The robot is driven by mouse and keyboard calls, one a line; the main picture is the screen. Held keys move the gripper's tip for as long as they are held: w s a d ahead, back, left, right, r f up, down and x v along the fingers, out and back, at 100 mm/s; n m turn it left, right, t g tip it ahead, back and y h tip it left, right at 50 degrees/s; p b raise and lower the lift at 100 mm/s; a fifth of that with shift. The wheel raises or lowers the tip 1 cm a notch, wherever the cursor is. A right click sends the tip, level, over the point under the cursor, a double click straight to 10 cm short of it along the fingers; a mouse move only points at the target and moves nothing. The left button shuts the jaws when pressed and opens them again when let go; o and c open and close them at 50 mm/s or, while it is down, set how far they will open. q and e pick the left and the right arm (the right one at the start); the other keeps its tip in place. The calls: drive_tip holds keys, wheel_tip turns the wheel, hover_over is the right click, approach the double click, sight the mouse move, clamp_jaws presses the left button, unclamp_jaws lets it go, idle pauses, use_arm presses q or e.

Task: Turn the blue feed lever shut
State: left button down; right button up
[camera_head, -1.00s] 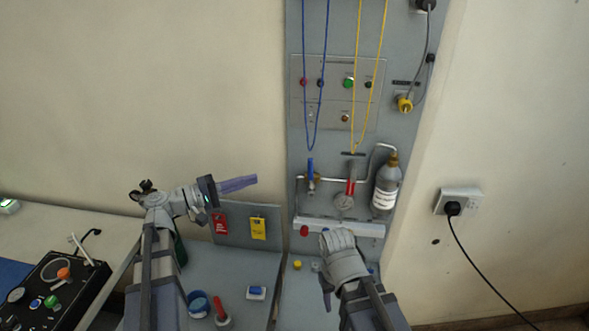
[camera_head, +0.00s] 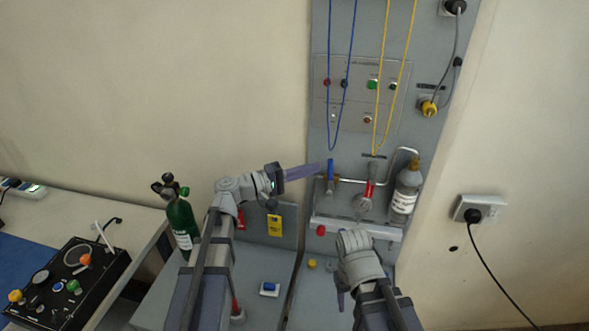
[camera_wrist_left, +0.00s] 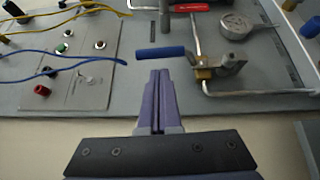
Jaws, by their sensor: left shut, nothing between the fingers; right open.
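The blue feed lever (camera_head: 330,168) stands upright on its brass valve at the left of the panel's pipework. In the left wrist view the lever (camera_wrist_left: 164,53) lies across the picture, with the brass valve (camera_wrist_left: 203,70) at its right end. My left gripper (camera_head: 317,168) is shut and empty, its purple fingers pointing right at the lever. In the left wrist view its tips (camera_wrist_left: 160,73) are just below the lever's handle; I cannot tell whether they touch it. My right gripper (camera_head: 341,298) is open, low in front of the panel, its fingers partly hidden by its own wrist.
A red lever (camera_head: 370,188) and a grey bottle (camera_head: 406,190) are right of the blue lever. Blue cord (camera_head: 331,120) and yellow cord (camera_head: 380,120) loops hang above. A white ledge (camera_head: 350,228) runs below. A green cylinder (camera_head: 182,222) stands at left.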

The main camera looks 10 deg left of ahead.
use_arm(q)
drive_tip(key=shift+s+d, duration=0.15)
drive_tip(key=shift+d, duration=0.45)
use_arm(e)
drive_tip(key=shift+r, duration=0.1)
use_arm(q)
drive_tip(key=shift+s+d+r+y+p, duration=0.15)
drive_tip(key=shift+d+y+p, duration=0.15)
drive_tip(key=shift+d+p, duration=0.4)
use_arm(e)
drive_tip(key=shift+a+r, duration=0.15)
drive_tip(key=shift+r, duration=0.6)
use_arm(q)
drive_tip(key=shift+a, duration=0.1)
drive_tip(key=shift+m+g, duration=0.3)
